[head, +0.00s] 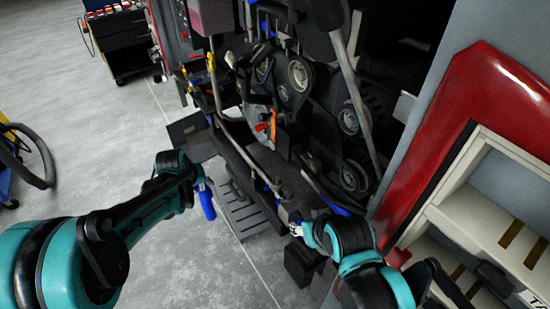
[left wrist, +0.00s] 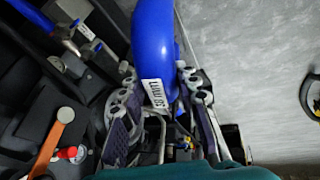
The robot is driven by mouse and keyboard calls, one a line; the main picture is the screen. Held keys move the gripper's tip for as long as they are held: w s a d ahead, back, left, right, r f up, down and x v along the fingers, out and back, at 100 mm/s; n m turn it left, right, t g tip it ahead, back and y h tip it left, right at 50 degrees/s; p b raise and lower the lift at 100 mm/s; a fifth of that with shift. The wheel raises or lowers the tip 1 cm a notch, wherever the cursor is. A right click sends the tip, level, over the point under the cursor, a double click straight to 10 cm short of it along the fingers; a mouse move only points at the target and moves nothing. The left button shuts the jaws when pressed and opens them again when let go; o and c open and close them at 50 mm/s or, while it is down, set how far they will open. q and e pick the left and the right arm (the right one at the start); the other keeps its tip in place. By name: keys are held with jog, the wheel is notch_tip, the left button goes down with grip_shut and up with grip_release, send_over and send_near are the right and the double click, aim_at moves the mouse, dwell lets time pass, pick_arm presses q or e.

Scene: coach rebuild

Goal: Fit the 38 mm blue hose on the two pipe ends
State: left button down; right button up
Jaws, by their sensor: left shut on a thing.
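The blue hose (head: 206,203) hangs at my left gripper (head: 199,187), in front of the engine bay's lower left edge. In the left wrist view the hose (left wrist: 153,40) is thick and bent, with a white label that reads 38 mm upside down. My left gripper's fingers (left wrist: 161,112) are on either side of it and shut on it. My right gripper (head: 297,229) is at the lower edge of the engine bay, too small to tell if open or shut. A bare grey pipe (head: 219,95) runs down the bay's left side; I cannot make out the two pipe ends for certain.
The engine bay has several pulleys (head: 299,75) and an orange lever (head: 273,125). A red-framed step opening (head: 500,95) is at the right. A black tool cart (head: 125,45) stands at the back left. A black vacuum hose (head: 45,165) is at the far left. Grey floor lies clear between.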

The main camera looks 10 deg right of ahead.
pick_arm(q)
jog(key=w+d+f+n, duration=0.1)
jog(key=w+d, duration=0.3)
jog(key=d, duration=0.4)
jog(key=w+d+f+n, duration=0.1)
jog(key=w+d, duration=0.4)
jog(key=d, duration=0.3)
jog(key=w+d+f+y+b, duration=0.1)
jog(key=d+f, duration=0.3)
jog(key=d, duration=0.3)
jog(key=w+d+f+n+b, duration=0.1)
jog(key=d+f, duration=0.2)
jog(key=d, duration=0.4)
jog(key=shift+d+f+y, duration=0.15)
jog(key=shift+f+y, duration=0.2)
jog(key=shift+y, duration=0.05)
pick_arm(e)
jog(key=shift+s+d+f, duration=0.1)
jog(key=shift+d+f, duration=0.05)
jog(key=shift+f, duration=0.35)
jog(key=shift+s+d+f, duration=0.1)
jog(key=shift+d+f, duration=0.05)
jog(key=shift+f, duration=0.3)
pick_arm(q)
jog(key=shift+s+f, duration=0.1)
jog(key=shift+f, duration=0.1)
pick_arm(e)
jog(key=shift+f, duration=0.25)
